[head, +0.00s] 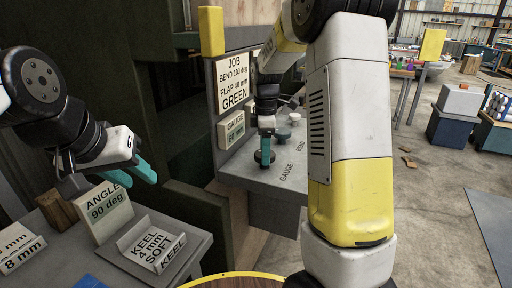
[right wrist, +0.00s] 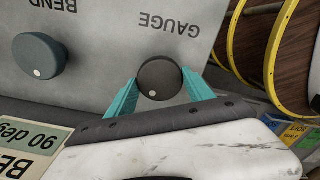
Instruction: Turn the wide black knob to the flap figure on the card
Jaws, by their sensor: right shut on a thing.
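The card (head: 233,81) on the post reads JOB, BEND 180 deg, FLAP 40 mm, GREEN. The black knob (right wrist: 160,77) sits on the grey panel by the word GAUGE, with a white dot on its face. It also shows in the head view (head: 264,158). My right gripper (right wrist: 161,92) has its teal fingers on both sides of this knob and is shut on it. It comes down from above in the head view (head: 266,145). A small GAUGE readout (head: 231,128) stands below the card; its figure is too small to read surely. My left gripper (head: 143,168) is open and empty at left.
A blue-grey knob (right wrist: 38,56) by the word BEND sits beside the held knob. My right arm hides part of the panel. Floor at right is mostly clear.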

